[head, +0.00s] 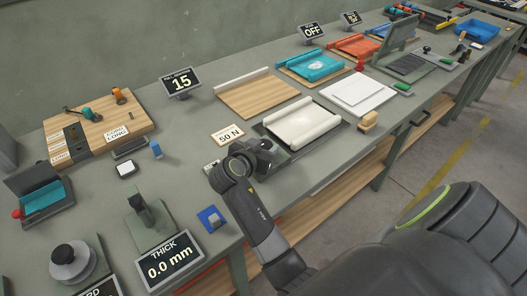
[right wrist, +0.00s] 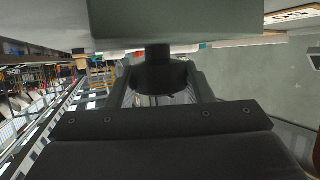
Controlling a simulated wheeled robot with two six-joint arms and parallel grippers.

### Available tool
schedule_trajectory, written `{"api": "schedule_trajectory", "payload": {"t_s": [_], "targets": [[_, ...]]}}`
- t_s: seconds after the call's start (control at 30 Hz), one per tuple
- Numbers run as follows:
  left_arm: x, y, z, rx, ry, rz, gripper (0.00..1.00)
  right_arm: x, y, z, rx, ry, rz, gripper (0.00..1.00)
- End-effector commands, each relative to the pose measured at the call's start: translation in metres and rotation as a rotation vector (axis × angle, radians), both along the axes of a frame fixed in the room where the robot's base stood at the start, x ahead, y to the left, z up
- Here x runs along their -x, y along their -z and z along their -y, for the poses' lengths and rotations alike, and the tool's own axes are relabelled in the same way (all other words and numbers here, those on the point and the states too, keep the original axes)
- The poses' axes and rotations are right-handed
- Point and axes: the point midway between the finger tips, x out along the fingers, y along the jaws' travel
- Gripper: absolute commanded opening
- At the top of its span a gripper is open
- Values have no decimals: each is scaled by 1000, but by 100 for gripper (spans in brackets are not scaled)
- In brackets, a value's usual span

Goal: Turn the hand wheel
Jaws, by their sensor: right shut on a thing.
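My right arm reaches up from the bottom of the head view, and its gripper (head: 262,152) is at the near left end of the white roller device (head: 302,124). In the right wrist view the two fingers of the right gripper (right wrist: 160,92) stand on either side of a round black part, which looks like the hand wheel (right wrist: 158,74). The gripper is shut on it. A short dark shaft joins it to a grey-green block (right wrist: 170,22) above. In the head view the gripper hides the wheel. My left gripper is not in view.
A "50 N" card (head: 229,135) lies just behind the gripper. A wooden-handled tool (head: 368,121) stands right of the roller device. A "15" display (head: 181,82) stands at the back.

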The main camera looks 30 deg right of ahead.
Motion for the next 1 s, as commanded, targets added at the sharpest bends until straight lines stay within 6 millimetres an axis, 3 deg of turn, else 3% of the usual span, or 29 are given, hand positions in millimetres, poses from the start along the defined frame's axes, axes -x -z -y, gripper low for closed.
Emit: {"api": "schedule_trajectory", "payload": {"t_s": [0.6,0.63,0.77,0.8,1.0], "targets": [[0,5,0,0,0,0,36,0,1,0,-3,44,-4,24],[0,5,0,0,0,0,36,0,1,0,-3,44,-4,48],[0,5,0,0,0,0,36,0,1,0,-3,44,-4,65],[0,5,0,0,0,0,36,0,1,0,-3,44,-4,69],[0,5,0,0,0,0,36,0,1,0,-1,44,-3,69]]}}
